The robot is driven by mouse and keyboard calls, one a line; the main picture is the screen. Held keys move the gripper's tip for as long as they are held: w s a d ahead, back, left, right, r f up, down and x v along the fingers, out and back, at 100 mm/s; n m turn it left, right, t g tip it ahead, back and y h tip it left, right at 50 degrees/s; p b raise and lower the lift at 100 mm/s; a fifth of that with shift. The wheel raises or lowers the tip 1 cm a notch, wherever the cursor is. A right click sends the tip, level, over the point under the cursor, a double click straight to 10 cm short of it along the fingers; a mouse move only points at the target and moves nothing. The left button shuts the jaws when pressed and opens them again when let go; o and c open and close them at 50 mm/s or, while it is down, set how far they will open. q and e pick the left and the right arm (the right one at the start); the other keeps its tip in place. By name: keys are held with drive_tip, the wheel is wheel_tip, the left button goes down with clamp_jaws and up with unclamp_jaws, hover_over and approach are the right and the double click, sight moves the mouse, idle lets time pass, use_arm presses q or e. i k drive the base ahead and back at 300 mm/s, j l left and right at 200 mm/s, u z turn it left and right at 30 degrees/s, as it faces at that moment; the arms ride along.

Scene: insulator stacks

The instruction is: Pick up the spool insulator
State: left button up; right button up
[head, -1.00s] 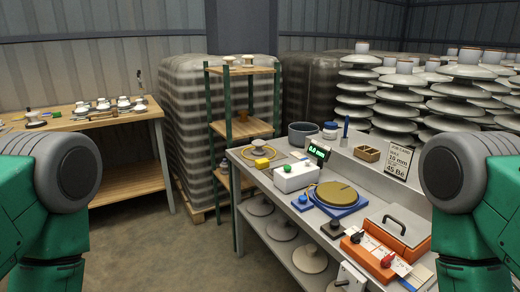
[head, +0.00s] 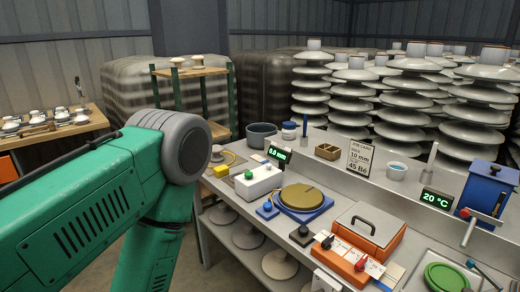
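Two small pale spool-shaped pieces, one of them this piece (head: 197,61), stand on the top board of the green-posted shelf (head: 190,72). Several white insulators (head: 62,115) stand on the wooden bench at the left; they are too small to tell which is a spool insulator. My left arm crosses the lower left of the head view, and its gripper is out of the frame. My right arm and gripper are not in view. My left arm hides part of the shelf and the wooden bench.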

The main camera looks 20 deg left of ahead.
sight(217, 158)
drive_tip(key=i+j+z, duration=0.2)
drive_tip(key=j, duration=0.35)
drive_tip(key=i+j+z, duration=0.25)
drive_tip(key=j, duration=0.35)
drive_tip(key=j+z, duration=0.2)
drive_tip(key=j, duration=0.4)
drive_tip(key=j+z, duration=0.25)
drive_tip(key=j, duration=0.4)
drive_tip(key=i, duration=0.05)
